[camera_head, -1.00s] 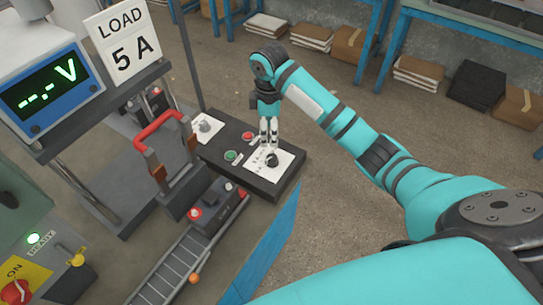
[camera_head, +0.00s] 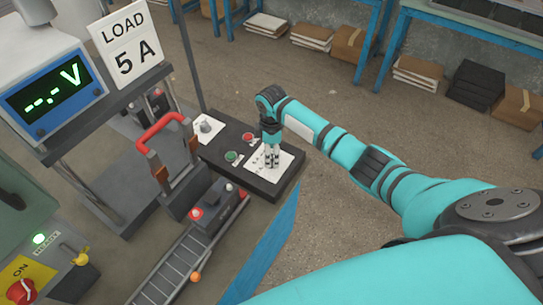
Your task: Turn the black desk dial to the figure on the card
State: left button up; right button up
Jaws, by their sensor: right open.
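The card (camera_head: 125,42) stands at the upper left and reads "LOAD 5 A". The black desk dial sits on a white printed plate (camera_head: 284,168) on the dark desk panel (camera_head: 264,187). My right gripper (camera_head: 272,164) points straight down over that plate. It is open, and its fingers are at the dial's place and hide it. I cannot tell whether they touch the dial. The scale's figures and the dial's pointer cannot be read here. My left gripper is not in view.
On the same panel are a green button (camera_head: 232,156), a red button (camera_head: 248,137) and a grey knob (camera_head: 205,125). A red-handled switch (camera_head: 162,132) stands to the left. A meter (camera_head: 54,92) shows "--.- V". A roller track (camera_head: 178,262) runs in front.

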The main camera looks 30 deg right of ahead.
jog(key=shift+f, duration=1.4)
jog(key=shift+c, duration=0.4)
jog(key=c, duration=1.1)
jog(key=shift+o, duration=0.2)
jog(key=shift+r+m+p, duration=0.25)
jog(key=shift+m+p, duration=1.3)
jog(key=shift+m, duration=0.15)
jog(key=shift+m+p, duration=0.7)
jog(key=shift+m, duration=0.5)
jog(key=shift+f+m+p, duration=0.15)
jog(key=shift+m+p, duration=0.5)
jog(key=shift+m, duration=0.75)
jog(key=shift+w, duration=0.1)
jog(key=o, duration=1.1)
